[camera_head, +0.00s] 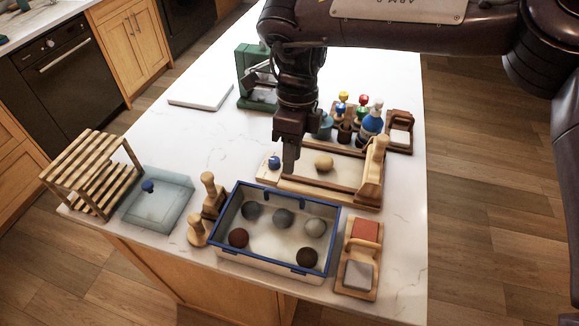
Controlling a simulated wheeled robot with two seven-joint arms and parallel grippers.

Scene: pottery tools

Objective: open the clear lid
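A clear, bluish square lid-like panel (172,207) with a blue knob (148,186) is at the left front of the white table. I cannot tell whether it covers a shallow container. A box with a blue rim (270,268) stands to its right, with several grey and brown balls inside; whether a clear cover lies over it is unclear. My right gripper (290,160) points down above the wooden tray behind the box, apart from the panel and close to a small blue knob (274,162). Its fingers overlap from this side, so their opening is hidden. My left gripper is out of view.
A slatted wooden rack (95,172) stands left of the panel. Wooden stamps (197,231) stand between panel and box. A wooden tray (322,190), coloured tools (370,120) and a green device (256,75) are farther back. The table's middle left is clear.

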